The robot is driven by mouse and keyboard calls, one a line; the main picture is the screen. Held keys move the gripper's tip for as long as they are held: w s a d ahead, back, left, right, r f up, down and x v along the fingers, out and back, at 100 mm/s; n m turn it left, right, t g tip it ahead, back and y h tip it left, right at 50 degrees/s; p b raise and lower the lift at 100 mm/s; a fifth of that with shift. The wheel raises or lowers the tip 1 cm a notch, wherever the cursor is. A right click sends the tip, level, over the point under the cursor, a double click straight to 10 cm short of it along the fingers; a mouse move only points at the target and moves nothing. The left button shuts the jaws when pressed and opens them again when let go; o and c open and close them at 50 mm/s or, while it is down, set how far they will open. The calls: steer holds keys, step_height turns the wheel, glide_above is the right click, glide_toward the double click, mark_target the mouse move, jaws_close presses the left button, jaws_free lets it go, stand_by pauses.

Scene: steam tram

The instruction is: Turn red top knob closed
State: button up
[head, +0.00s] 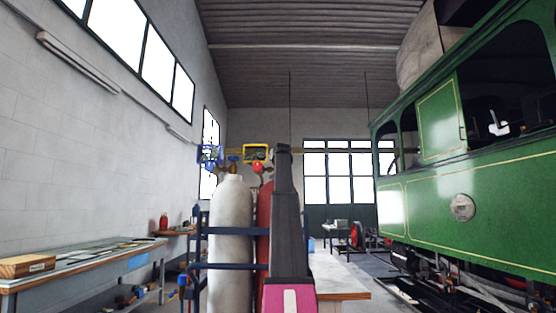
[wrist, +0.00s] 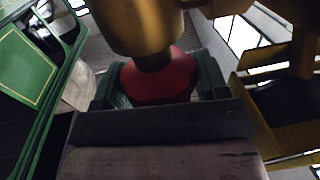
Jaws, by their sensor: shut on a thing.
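In the wrist view, a dark red knob (wrist: 160,82) sits on a brass fitting (wrist: 140,25). The green-padded fingers of my gripper (wrist: 158,90) are on both sides of it, shut on it. In the head view, my dark arm stands upright in front of a red gas cylinder (head: 264,225), beside a white cylinder (head: 230,245). A brighter red knob (head: 257,168) shows below a yellow-framed gauge (head: 256,153). How far the held knob is turned cannot be told.
A blue-framed gauge (head: 209,154) is above the white cylinder. Blue rack bars (head: 237,266) cross the cylinders. A workbench (head: 80,262) stands at the left, and a green steam tram (head: 480,190) fills the right. A table (head: 340,280) lies behind my arm.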

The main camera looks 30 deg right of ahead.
steer(key=shift+m+g+h, duration=0.3)
steer(key=shift+h, duration=0.1)
steer(key=o, duration=0.9)
steer(key=shift+y, duration=0.4)
